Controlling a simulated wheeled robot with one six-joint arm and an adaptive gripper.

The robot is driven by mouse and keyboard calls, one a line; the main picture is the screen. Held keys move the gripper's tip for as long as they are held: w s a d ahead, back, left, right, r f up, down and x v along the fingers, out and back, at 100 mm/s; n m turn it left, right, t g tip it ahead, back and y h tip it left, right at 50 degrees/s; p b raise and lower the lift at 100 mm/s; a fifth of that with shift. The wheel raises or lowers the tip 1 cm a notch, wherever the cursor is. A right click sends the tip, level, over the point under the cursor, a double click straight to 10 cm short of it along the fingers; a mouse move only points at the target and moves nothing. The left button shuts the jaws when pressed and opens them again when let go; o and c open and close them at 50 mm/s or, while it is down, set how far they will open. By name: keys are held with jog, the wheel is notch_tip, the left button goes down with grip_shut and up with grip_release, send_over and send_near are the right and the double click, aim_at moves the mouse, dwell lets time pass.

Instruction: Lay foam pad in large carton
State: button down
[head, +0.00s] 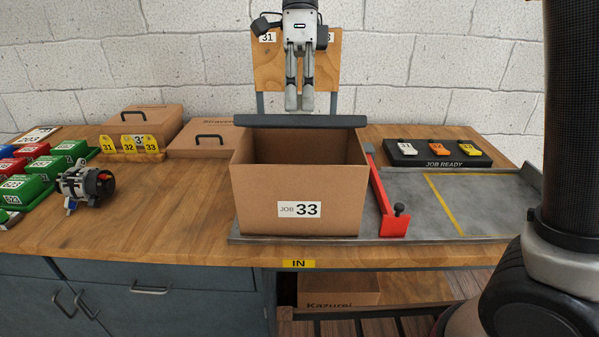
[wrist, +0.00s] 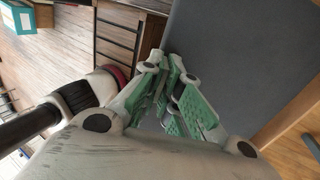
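The large carton (head: 297,187) stands open-topped on the grey metal plate, with a "JOB 33" label on its front. The dark grey foam pad (head: 300,121) is seen nearly edge-on at the carton's far rim, wider than the carton. It fills much of the wrist view (wrist: 235,60) as a flat grey sheet. My gripper (head: 299,104) points down at the middle of the pad, its fingers close together and apparently closed on it. The fingers' green inner pads show in the wrist view (wrist: 180,98); the exact grip is partly hidden. The carton's inner floor is hidden.
A red clamp bar (head: 385,200) with a black knob lies right of the carton. The plate (head: 470,205) is clear farther right. A black "JOB READY" rack (head: 437,154) stands behind it. Closed cartons (head: 145,120), number tags (head: 130,146) and an alternator (head: 86,186) are left.

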notch_tip(320, 180, down, 16)
jog(key=shift+f, duration=0.15)
dwell(0.3)
jog(key=c, duration=2)
grip_release()
jog(key=shift+f, duration=0.1)
jog(key=shift+o, duration=0.4)
